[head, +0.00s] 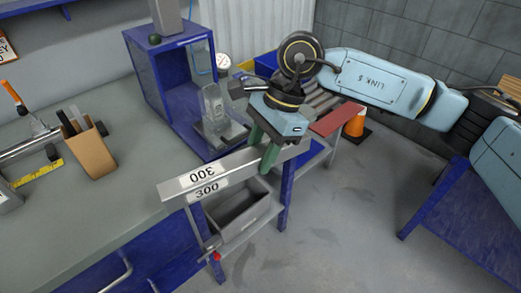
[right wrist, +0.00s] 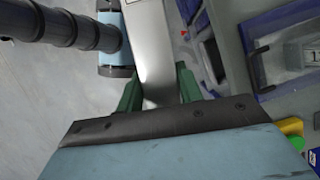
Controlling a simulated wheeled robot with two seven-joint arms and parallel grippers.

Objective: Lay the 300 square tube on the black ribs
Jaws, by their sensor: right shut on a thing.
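The 300 square tube (head: 225,178) is a long bare-metal bar with "300" labels on two faces near its left end. My right gripper (head: 269,155) is shut on it with green fingers, nearer its right end. The tube is held roughly level in front of the blue-framed machine, over the bench edge and a grey bin. In the right wrist view the tube (right wrist: 152,45) runs up the picture between the fingers of the right gripper (right wrist: 158,92). I cannot clearly make out the black ribs. My left gripper is not in view.
The grey bin (head: 238,212) sits on a lower shelf below the tube. The blue-framed machine (head: 160,88) stands behind. A roller section (head: 322,102) and red plate (head: 337,119) lie beyond the gripper. An orange cone (head: 355,125) stands on the floor. A blue table (head: 443,200) is at right.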

